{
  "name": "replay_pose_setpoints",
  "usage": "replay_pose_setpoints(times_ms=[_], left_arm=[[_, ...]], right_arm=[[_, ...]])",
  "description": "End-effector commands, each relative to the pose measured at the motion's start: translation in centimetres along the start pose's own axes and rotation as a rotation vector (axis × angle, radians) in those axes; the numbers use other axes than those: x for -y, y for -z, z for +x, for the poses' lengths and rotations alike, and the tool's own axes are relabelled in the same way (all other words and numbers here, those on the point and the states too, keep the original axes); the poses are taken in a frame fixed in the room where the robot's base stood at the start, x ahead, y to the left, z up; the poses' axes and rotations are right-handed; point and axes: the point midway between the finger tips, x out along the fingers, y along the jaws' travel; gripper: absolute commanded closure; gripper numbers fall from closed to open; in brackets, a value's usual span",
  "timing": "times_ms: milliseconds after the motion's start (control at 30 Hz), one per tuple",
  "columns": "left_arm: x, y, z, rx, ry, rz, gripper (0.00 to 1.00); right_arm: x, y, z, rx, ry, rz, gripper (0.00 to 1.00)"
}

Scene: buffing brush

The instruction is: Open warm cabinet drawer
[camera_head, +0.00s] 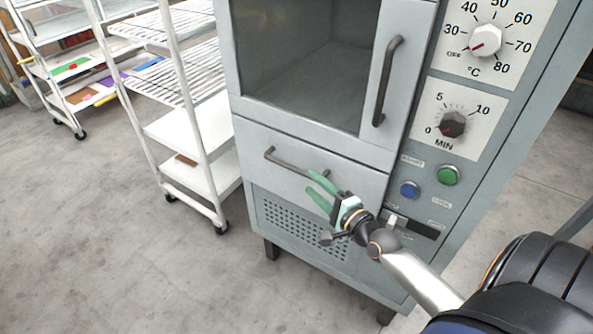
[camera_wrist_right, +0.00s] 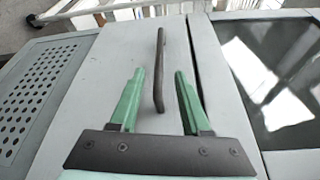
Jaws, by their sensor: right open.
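The grey warm cabinet (camera_head: 415,150) stands in the middle right of the head view. Its drawer (camera_head: 345,185) is shut, below the glass door, and has a dark bar handle (camera_head: 283,165). My right gripper (camera_head: 317,183) has green fingers and is open in front of the drawer, near the right end of the handle. In the right wrist view the handle (camera_wrist_right: 159,70) shows between the two open fingers (camera_wrist_right: 157,82), with its near end between their tips. I cannot tell whether the fingers touch it. My left gripper is not in view.
The glass door (camera_head: 315,60) above the drawer is shut, with its own handle (camera_head: 387,80). Dials and buttons (camera_head: 448,175) are on the right panel. A white wheeled rack (camera_head: 185,120) stands close left of the cabinet. Floor in front is clear.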

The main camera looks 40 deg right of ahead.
Motion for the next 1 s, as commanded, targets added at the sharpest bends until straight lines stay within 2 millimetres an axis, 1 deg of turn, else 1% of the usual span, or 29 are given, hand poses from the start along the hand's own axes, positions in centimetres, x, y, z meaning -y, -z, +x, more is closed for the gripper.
replay_pose_setpoints(times_ms=[33, 200, 300, 433, 600, 900, 933, 1000], left_arm=[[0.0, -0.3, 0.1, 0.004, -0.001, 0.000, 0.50], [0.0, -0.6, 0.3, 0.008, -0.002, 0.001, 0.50], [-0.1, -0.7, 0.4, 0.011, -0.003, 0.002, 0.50], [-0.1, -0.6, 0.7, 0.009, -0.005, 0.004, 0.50], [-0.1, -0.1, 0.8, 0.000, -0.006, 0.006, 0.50], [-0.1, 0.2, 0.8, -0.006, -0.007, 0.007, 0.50], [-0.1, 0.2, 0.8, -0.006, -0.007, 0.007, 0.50], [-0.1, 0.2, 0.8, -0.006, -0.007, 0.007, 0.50]], right_arm=[[0.1, 0.0, 1.0, 0.000, 0.004, 0.000, 0.53], [0.0, 0.0, 3.8, 0.000, 0.003, 0.000, 0.53], [0.0, 0.0, 5.3, 0.000, 0.002, -0.002, 0.53], [-0.1, 0.0, 6.7, 0.000, 0.000, -0.001, 0.53], [-0.1, 0.0, 7.7, 0.000, 0.000, -0.001, 0.53], [-0.1, 0.0, 7.8, 0.000, -0.001, -0.002, 0.53], [-0.1, 0.0, 7.8, 0.000, -0.001, -0.002, 0.55], [-0.1, 0.0, 7.8, 0.000, -0.001, -0.002, 0.63]])
